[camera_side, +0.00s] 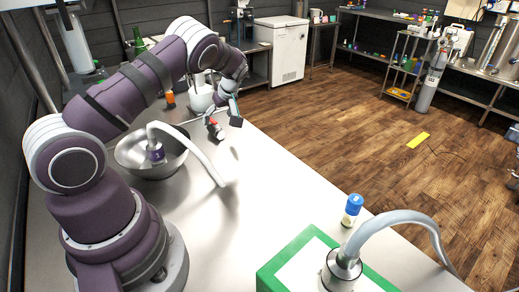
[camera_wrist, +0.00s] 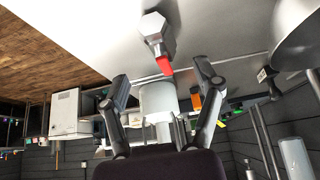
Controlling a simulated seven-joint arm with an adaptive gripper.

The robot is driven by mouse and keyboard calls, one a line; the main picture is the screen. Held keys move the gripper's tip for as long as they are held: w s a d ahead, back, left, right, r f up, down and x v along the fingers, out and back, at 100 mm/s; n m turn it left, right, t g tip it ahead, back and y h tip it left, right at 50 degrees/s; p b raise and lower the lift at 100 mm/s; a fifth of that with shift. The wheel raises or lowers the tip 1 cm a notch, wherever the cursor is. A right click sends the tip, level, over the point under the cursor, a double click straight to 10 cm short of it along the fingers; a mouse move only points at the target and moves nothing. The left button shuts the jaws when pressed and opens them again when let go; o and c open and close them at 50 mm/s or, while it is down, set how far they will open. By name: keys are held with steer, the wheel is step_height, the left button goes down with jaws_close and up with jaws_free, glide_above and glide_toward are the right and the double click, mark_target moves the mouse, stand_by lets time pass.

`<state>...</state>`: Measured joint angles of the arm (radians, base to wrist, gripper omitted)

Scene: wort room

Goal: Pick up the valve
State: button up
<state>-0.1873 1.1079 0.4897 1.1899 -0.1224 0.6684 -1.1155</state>
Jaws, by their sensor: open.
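The valve (camera_side: 219,134) is a small grey metal piece with a red handle, lying on the white table. In the wrist view the valve (camera_wrist: 154,29) shows near the top middle, its red handle pointing toward my gripper. My gripper (camera_side: 223,117) is low over the table right by the valve in the side view. In the wrist view my gripper (camera_wrist: 163,82) has its two fingers spread wide with nothing held between them. The valve appears beyond the fingertips; whether any finger touches it I cannot tell.
A white pot (camera_side: 199,101) and an orange bottle (camera_side: 170,99) stand behind. A blue-capped vial (camera_side: 352,208) and green-edged box (camera_side: 288,262) are at front right. The table between is clear.

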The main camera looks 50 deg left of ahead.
mark_target(216, 124)
steer(key=x, duration=0.5)
steer(key=shift+s+f, duration=0.15)
steer(key=shift+f, duration=0.2)
steer(key=shift+c, duration=0.2)
jaws_close()
